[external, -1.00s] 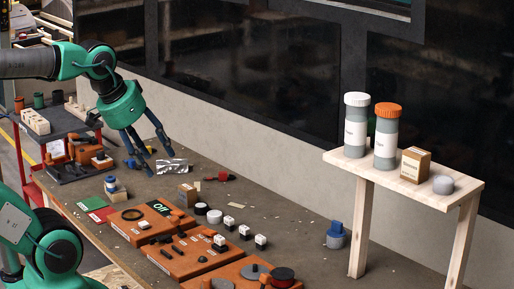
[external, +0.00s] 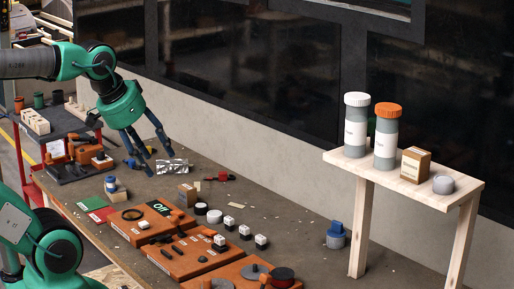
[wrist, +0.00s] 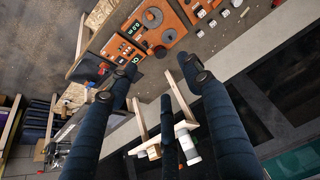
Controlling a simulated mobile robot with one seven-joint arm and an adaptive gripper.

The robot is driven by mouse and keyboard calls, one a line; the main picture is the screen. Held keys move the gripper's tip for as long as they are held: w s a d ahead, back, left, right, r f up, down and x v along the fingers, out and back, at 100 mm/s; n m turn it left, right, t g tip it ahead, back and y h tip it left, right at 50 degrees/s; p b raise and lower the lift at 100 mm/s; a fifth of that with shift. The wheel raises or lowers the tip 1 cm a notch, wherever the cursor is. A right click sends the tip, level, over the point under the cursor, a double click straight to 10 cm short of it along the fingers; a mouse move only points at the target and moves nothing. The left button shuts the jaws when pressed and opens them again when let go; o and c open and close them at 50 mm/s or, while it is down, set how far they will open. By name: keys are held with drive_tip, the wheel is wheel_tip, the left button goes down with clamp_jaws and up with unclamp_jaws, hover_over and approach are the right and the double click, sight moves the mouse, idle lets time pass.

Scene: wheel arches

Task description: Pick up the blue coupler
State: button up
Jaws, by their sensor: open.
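A blue-topped piece with a grey base (external: 336,236), which may be the blue coupler, stands on the table left of the wooden shelf's leg in the external view. A second small blue item (external: 130,163) lies at the table's far left, close to my gripper and partly hidden. I cannot tell for sure which one is the coupler. I cannot make out either one in the wrist view. My gripper (external: 158,160) hangs over the far left of the table, fingers spread, open and empty. Its dark blue fingers (wrist: 152,84) fill much of the wrist view.
A wooden shelf (external: 455,192) at the right bears two capped bottles, a small box and a grey lump. Orange panels (external: 178,262) with knobs lie along the front. Small black-and-white blocks and a foil packet (external: 172,166) are nearby. A wall runs behind. The table's right middle is mostly clear.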

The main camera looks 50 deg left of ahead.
drive_tip(key=shift+o, duration=0.5)
drive_tip(key=shift+w+r, duration=0.1)
drive_tip(key=w+a+r+g+y+p, duration=0.1)
drive_tip(key=w+a+r, duration=0.2)
drive_tip(key=w+a, duration=0.4)
drive_tip(key=w+a+r+g+p, duration=0.1)
drive_tip(key=w+a+r, duration=0.2)
drive_tip(key=w+a, duration=0.45)
drive_tip(key=w+a+f+n+g+p, duration=0.1)
drive_tip(key=w+a+f, duration=0.1)
drive_tip(key=w+a, duration=0.6)
drive_tip(key=w+a+f+p, duration=0.1)
drive_tip(key=w+a+f, duration=0.1)
drive_tip(key=w+a, duration=0.5)
drive_tip(key=a+f+g+p, duration=0.1)
drive_tip(key=a+f, duration=0.5)
drive_tip(key=a, duration=0.7)
drive_tip(key=a+f+g+p, duration=0.1)
drive_tip(key=a+f, duration=0.5)
drive_tip(key=a, duration=0.6)
drive_tip(key=s+a+f+p, duration=0.1)
drive_tip(key=s+a+f, duration=0.2)
drive_tip(key=a+f, duration=0.5)
drive_tip(key=s+a+f+n+h+p, duration=0.1)
drive_tip(key=s+a+f, duration=0.2)
drive_tip(key=a+f, duration=0.5)
drive_tip(key=a, duration=0.3)
drive_tip(key=shift+s+f+g, duration=0.15)
drive_tip(key=shift+s+g, duration=0.15)
drive_tip(key=shift+s, duration=0.1)
